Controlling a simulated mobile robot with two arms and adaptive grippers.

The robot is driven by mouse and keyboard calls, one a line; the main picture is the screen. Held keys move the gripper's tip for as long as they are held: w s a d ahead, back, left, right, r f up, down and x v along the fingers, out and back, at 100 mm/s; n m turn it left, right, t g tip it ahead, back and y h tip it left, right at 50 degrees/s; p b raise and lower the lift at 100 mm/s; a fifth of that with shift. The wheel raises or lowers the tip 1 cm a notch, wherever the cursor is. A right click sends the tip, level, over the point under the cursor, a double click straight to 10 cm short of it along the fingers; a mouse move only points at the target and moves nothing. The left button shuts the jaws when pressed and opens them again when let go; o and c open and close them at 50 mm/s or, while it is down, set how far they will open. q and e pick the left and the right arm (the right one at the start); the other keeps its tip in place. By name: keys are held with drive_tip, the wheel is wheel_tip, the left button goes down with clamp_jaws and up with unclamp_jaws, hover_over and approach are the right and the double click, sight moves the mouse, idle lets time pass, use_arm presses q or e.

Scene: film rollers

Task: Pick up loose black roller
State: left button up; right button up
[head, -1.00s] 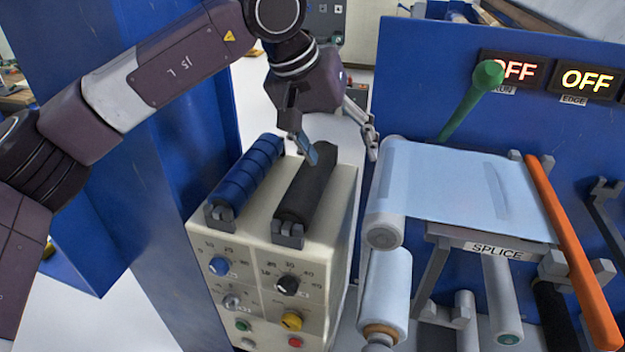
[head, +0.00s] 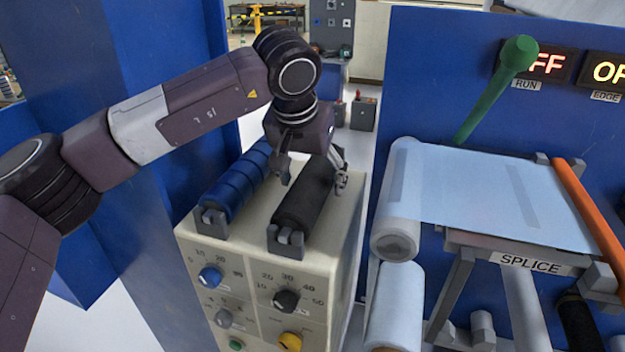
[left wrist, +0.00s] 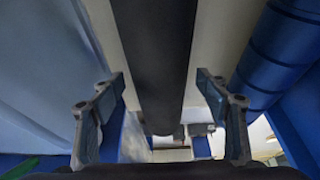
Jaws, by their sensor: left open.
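The loose black roller (head: 303,202) lies in small grey end holders on top of the beige control cabinet (head: 262,232). It also shows in the left wrist view (left wrist: 158,60), running down the middle between the fingers. My left gripper (head: 314,180) is open above the roller's far half, with one finger on each side of it. In the left wrist view the left gripper's fingers (left wrist: 164,108) are spread wide and apart from the roller. The roller's far end is hidden behind the gripper in the head view. My right gripper is not in view.
A blue ribbed roller (head: 234,186) lies parallel, just left of the black one. To the right stands the blue machine with a film web (head: 500,195), a white roll (head: 398,215), a green lever (head: 496,88) and an orange bar (head: 592,213).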

use_arm(q)
drive_tip(key=shift+w+d+f, duration=0.1)
drive_tip(key=shift+w+f, duration=0.15)
drive_tip(key=shift+f, duration=0.45)
drive_tip(key=shift+c, duration=0.5)
drive_tip(key=c, duration=1.5)
drive_tip(key=shift+r, duration=0.1)
drive_tip(key=shift+c, duration=1.1)
